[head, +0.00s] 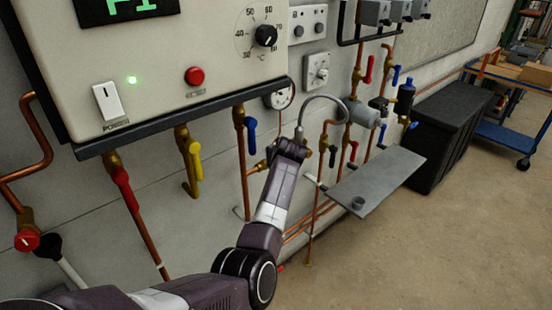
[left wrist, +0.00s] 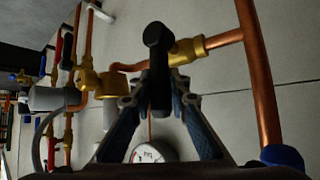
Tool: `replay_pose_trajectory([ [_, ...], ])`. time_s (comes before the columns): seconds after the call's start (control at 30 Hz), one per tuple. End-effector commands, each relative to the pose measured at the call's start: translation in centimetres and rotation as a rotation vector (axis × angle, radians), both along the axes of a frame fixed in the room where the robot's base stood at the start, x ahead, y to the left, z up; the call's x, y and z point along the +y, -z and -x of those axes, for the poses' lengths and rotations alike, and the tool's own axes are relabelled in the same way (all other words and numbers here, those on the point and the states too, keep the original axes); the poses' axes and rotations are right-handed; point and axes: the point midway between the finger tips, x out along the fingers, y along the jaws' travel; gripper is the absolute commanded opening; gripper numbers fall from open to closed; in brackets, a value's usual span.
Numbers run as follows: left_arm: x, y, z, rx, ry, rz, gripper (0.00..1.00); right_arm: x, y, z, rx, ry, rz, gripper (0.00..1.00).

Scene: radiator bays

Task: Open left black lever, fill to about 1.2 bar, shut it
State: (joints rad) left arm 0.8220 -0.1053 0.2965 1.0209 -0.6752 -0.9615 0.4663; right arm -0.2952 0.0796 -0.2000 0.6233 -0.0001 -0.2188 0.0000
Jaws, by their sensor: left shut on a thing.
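In the left wrist view a black lever (left wrist: 157,45) stands between the two fingers of my left gripper (left wrist: 157,85), which is shut on it. The lever sits at a brass valve (left wrist: 187,51) on a copper branch pipe. In the head view my left gripper (head: 289,149) reaches the pipes below the boiler and hides this lever. Another black lever (head: 332,156) hangs just to its right. A round white gauge (head: 279,99) is above the gripper, and shows partly in the left wrist view (left wrist: 150,154). Its reading is too small to tell. My right gripper is out of view.
A blue lever (head: 251,137) is close left of the gripper. A braided hose (head: 323,97) arches at its right to a grey cylinder (head: 364,114). A grey shelf (head: 375,180) juts out at the right. The boiler (head: 165,60) overhangs at the left.

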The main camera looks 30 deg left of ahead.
Motion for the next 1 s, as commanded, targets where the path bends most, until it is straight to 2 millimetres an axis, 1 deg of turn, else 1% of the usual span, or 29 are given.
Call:
replay_pose_trajectory([
  [0.2,0.00,0.02,-0.03,0.008,0.002,-0.005,0.00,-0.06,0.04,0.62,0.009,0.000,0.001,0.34],
  [0.4,0.00,0.02,-0.03,0.008,0.001,-0.004,0.00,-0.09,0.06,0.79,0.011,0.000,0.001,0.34],
  [0.43,0.00,0.02,-0.03,0.008,0.001,-0.004,0.19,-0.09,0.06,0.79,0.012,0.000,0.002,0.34],
  [0.57,0.00,0.02,-0.03,0.006,0.001,-0.004,0.34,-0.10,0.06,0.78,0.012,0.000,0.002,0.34],
  [0.77,0.00,0.03,-0.02,0.006,0.001,-0.003,0.34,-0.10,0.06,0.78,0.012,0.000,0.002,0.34],
  [0.87,-0.02,0.00,0.00,0.005,0.000,-0.002,0.34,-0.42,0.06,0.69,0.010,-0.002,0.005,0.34],
  [1.0,-0.32,-0.35,0.35,0.005,0.000,-0.002,0.34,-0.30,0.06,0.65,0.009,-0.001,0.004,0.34],
])
